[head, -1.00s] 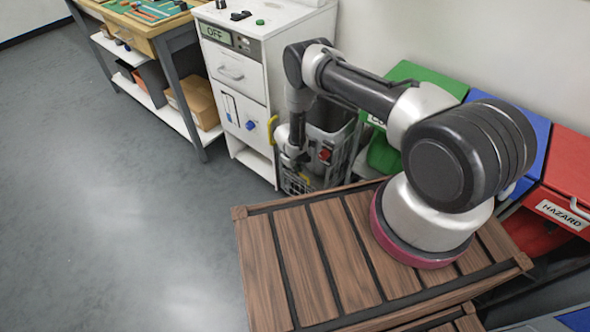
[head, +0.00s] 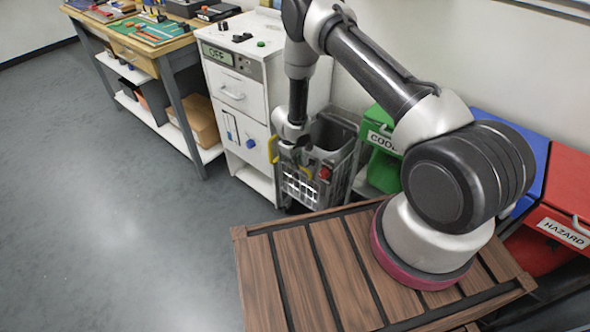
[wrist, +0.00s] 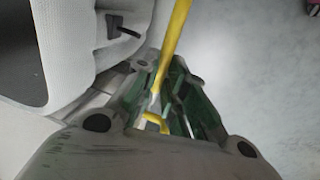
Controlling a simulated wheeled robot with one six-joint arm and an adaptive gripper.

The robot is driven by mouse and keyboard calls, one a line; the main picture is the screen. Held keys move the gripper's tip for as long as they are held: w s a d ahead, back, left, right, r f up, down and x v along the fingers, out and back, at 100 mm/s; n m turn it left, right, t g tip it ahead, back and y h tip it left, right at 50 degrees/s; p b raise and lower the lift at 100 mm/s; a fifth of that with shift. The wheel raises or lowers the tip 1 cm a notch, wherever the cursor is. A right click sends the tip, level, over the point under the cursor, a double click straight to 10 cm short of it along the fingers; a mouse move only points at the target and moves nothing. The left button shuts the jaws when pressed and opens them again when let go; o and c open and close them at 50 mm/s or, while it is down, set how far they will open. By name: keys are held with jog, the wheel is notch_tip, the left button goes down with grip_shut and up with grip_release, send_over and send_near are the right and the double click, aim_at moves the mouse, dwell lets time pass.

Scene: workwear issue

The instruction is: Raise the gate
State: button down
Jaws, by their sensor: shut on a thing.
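A grey bin-like unit (head: 345,135) stands beside the white cabinet, with a pale lattice panel (head: 302,188) on its front that looks like the gate. A curved yellow bar (head: 273,150) shows at its left edge. My gripper (head: 291,152) is at the top of the lattice, beside the yellow bar; its fingertips are hard to make out in the head view. In the wrist view, my gripper (wrist: 163,108) is shut around a yellow bar (wrist: 176,45) that runs between its greenish fingers. Whether this is the same bar is not clear.
The white cabinet (head: 262,95) stands close on the left, its display reading OFF. The green bin (head: 385,160), blue bin and red HAZARD bin (head: 560,215) line the wall. A wooden slatted top (head: 300,270) lies in front. The floor at left is clear.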

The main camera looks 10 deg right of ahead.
jog(key=shift+r, duration=0.3)
jog(key=c, duration=1.5)
grip_release()
jog(key=shift+r, duration=0.1)
notch_tip(320, 180, up, 12)
jog(key=s+a, duration=0.1)
jog(key=a, duration=0.1)
jog(key=shift+s+f, duration=0.2)
